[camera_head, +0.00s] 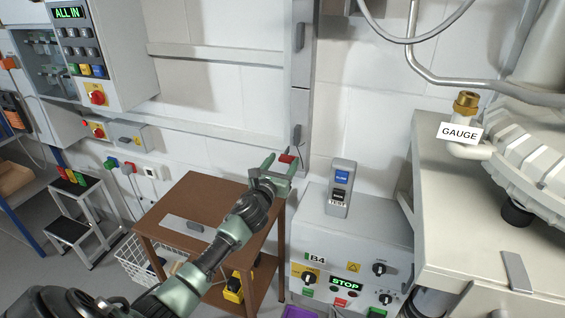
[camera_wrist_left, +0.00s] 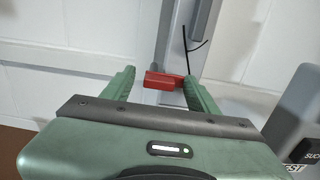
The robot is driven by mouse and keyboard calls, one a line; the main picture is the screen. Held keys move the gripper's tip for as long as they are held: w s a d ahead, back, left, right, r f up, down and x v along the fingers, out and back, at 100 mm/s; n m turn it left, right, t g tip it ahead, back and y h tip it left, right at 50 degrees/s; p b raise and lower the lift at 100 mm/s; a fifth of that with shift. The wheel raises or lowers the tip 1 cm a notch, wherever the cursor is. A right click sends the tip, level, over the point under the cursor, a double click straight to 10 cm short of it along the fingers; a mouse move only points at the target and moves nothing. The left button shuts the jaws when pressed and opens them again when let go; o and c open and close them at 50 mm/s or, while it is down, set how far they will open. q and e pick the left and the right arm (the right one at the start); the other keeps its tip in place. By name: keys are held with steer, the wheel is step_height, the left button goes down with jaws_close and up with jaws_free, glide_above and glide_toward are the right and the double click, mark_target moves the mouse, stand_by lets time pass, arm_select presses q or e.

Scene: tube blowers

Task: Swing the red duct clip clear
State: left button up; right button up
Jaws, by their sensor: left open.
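The red duct clip (camera_head: 287,158) is small and sits at the lower part of the grey vertical wall duct (camera_head: 299,110). My left gripper (camera_head: 280,161) is at the clip with its green fingers apart. In the left wrist view the clip (camera_wrist_left: 162,81) lies across the gap between the two fingertips (camera_wrist_left: 160,78), in front of the grey duct (camera_wrist_left: 177,40). Its right end is close to the right finger; I cannot tell whether they touch. A thin black cord (camera_wrist_left: 190,42) hangs on the duct. My right gripper is not in view.
A brown table (camera_head: 180,205) stands below my left arm. To its right is a grey control box (camera_head: 345,240) reading STOP, with a small upright device (camera_head: 341,187) on top. A light bench (camera_head: 440,205) with a GAUGE label (camera_head: 460,133) is at right.

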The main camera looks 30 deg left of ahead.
arm_select(q)
jaws_close()
steer(key=shift+n, duration=0.4)
steer(key=n, duration=0.3)
steer(key=shift+a+r+n, duration=0.15)
steer(key=shift+r+n, duration=0.05)
steer(key=shift+n, duration=0.1)
steer(key=n, duration=0.4)
steer(key=shift+s+a+n, duration=0.1)
steer(key=shift+a+n, duration=0.1)
steer(key=shift+n, duration=0.1)
steer(key=n, duration=0.4)
steer(key=shift+a+n+p, duration=0.2)
steer(key=shift+n+p, duration=0.1)
steer(key=shift+s+a+n, duration=0.1)
steer(key=shift+a+n, duration=0.1)
steer(key=shift+n, duration=2)
